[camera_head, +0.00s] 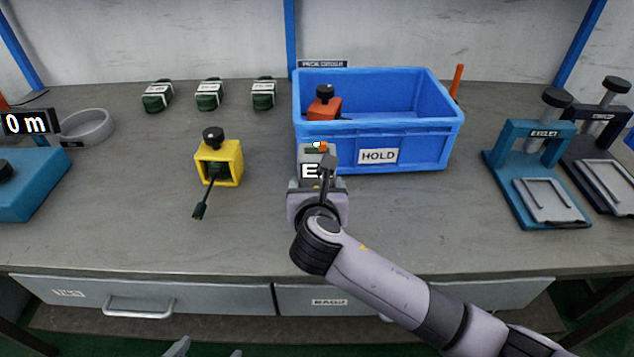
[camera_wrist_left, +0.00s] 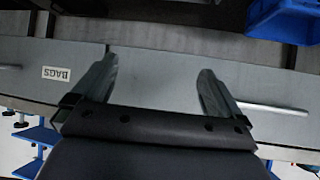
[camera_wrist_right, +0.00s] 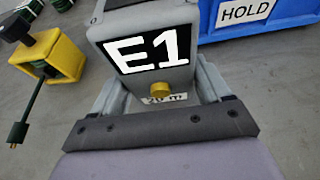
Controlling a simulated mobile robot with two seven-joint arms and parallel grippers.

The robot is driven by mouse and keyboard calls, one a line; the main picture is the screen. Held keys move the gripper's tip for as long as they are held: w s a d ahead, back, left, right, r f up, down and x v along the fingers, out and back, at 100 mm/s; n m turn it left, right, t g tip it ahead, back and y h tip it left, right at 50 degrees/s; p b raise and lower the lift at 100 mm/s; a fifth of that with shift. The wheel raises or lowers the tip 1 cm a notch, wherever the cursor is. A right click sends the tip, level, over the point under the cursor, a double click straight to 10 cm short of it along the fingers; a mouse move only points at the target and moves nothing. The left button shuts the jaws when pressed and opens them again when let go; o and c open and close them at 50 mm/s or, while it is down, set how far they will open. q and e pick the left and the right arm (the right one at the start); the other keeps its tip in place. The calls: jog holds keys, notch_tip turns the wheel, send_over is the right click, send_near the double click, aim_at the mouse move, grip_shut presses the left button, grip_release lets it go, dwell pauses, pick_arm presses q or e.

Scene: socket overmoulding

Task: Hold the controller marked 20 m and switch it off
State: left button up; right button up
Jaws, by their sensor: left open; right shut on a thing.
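A grey controller (camera_head: 311,170) stands upright in front of the blue box, near the middle of the bench. In the right wrist view its black display (camera_wrist_right: 150,50) reads E1, with a yellow button (camera_wrist_right: 160,89) below and a partly hidden label (camera_wrist_right: 165,100) that seems to read 20 m. Its top shows green and orange parts in the head view. My right gripper (camera_wrist_right: 160,95) is shut on its sides; I cannot tell whether it touches the bench. My left gripper (camera_wrist_left: 158,80) is open and empty, in front of the drawers; its tips show at the head view's bottom edge (camera_head: 207,351).
A blue box (camera_head: 430,145) labelled HOLD contains an orange device (camera_head: 324,106). A yellow device (camera_head: 230,165) with a dark lead stands left. Several green bundles (camera_head: 209,95) lie behind. A teal unit (camera_head: 30,190), its display cut off, is far left; teal and dark presses (camera_head: 515,165) stand right.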

jog(key=shift+f+b, duration=0.65)
jog(key=shift+f, duration=0.95)
jog(key=shift+f+p, duration=0.2)
jog(key=shift+p, duration=0.2)
dwell(0.4)
jog(key=o, duration=1)
jog(key=shift+s, duration=0.1)
